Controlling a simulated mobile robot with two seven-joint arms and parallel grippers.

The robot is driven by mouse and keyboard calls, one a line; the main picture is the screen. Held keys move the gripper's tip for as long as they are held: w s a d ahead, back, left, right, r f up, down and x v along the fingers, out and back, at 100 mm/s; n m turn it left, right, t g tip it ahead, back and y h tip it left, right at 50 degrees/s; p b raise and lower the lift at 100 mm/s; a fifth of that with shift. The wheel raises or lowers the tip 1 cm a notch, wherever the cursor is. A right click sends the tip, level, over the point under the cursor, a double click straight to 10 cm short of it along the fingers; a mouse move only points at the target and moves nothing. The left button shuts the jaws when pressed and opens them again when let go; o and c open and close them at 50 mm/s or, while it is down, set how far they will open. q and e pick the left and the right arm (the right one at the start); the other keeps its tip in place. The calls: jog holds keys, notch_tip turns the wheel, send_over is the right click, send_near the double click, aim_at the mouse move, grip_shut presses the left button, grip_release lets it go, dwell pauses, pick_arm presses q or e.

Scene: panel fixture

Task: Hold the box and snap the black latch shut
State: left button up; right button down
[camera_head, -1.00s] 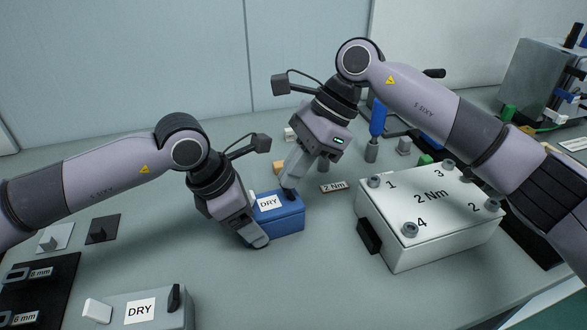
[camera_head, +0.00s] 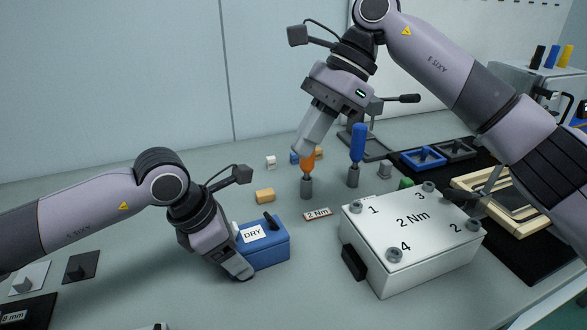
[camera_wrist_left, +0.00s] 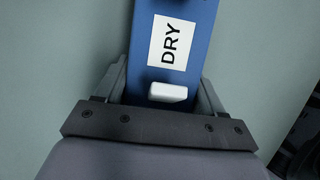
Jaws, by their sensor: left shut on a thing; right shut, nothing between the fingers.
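The blue box (camera_head: 268,257) with a white DRY label stands on the bench in the head view. The black latch (camera_head: 269,221) is at its right end, small and dark; I cannot tell whether it is fully down. My left gripper (camera_head: 243,268) is shut on the box's left end. In the left wrist view the blue box (camera_wrist_left: 187,65) lies between the fingers, with a white latch (camera_wrist_left: 168,92) near them. My right gripper (camera_head: 302,150) is shut and empty, raised behind and right of the box, in front of or above an orange-handled driver.
The orange driver (camera_head: 307,165) and a blue driver (camera_head: 357,143) stand upright behind. A white 2 Nm panel box (camera_head: 405,240) with several bolts stands at right. A tan block (camera_head: 265,195) lies behind the blue box. The front middle bench is clear.

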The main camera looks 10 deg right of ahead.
jog(key=shift+w+d+r, duration=0.1)
jog(key=shift+d+r, duration=0.1)
jog(key=shift+r, duration=0.4)
jog(key=shift+d+r, duration=0.2)
jog(key=shift+r, duration=0.4)
pick_arm(q)
jog(key=o, duration=1.4)
jog(key=shift+o, duration=0.2)
jog(key=s+a+f+v, duration=0.1)
jog(key=a+v, duration=0.2)
jog(key=v, duration=1.3)
jog(key=shift+a+r+p, duration=0.15)
jog(key=shift+a+p, duration=0.1)
jog(key=shift+p, duration=0.15)
pick_arm(e)
jog(key=shift+r, duration=0.4)
